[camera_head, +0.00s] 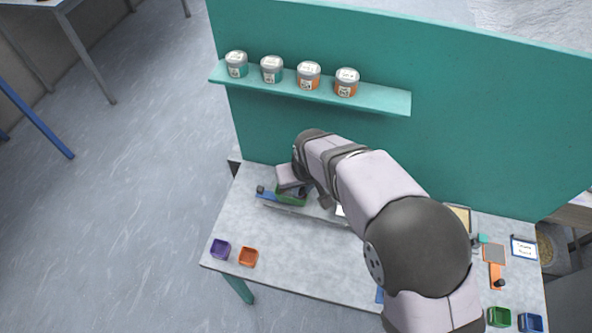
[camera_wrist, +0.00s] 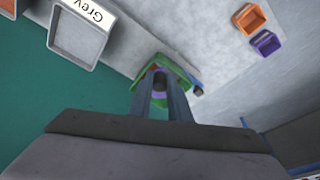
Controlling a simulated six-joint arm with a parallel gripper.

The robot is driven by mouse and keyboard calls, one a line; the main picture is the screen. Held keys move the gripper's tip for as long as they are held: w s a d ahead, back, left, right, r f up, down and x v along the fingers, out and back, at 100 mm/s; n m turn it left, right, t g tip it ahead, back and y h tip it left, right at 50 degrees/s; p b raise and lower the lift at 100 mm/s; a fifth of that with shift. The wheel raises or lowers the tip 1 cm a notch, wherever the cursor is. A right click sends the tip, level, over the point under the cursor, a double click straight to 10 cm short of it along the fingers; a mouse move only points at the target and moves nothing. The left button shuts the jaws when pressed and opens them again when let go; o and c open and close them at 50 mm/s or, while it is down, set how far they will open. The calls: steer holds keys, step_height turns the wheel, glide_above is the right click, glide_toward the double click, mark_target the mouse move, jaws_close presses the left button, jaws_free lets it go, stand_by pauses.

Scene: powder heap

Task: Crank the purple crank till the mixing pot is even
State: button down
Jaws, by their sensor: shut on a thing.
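The green mixing pot (camera_wrist: 180,69) is below my fingers in the wrist view, and it also shows in the head view (camera_head: 292,201), partly hidden by my arm. Purple parts of the crank (camera_wrist: 160,98) show inside the pot's rim, between and beside my fingers. My gripper (camera_wrist: 160,82) points down over the pot, shut on a small dark knob that appears to be the crank's handle. A blue piece with a dark knob (camera_wrist: 198,91) is beside the pot.
A purple bin (camera_head: 220,249) and an orange bin (camera_head: 248,257) stand at the table's front left. Green (camera_head: 499,317) and blue bins (camera_head: 531,323) stand front right. Several jars line the shelf (camera_head: 386,101). A tray labelled Grey (camera_wrist: 76,42) is nearby.

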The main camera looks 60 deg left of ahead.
steer(key=shift+s, duration=0.2)
steer(key=shift+s+a, duration=0.3)
steer(key=shift+s, duration=0.4)
steer(key=shift+s+a, duration=0.1)
steer(key=shift+s+a, duration=0.3)
steer(key=shift+s, duration=0.05)
steer(key=shift+s+a, duration=0.15)
steer(key=shift+a, duration=0.1)
steer(key=shift+s+a, duration=0.2)
steer(key=shift+a, duration=0.55)
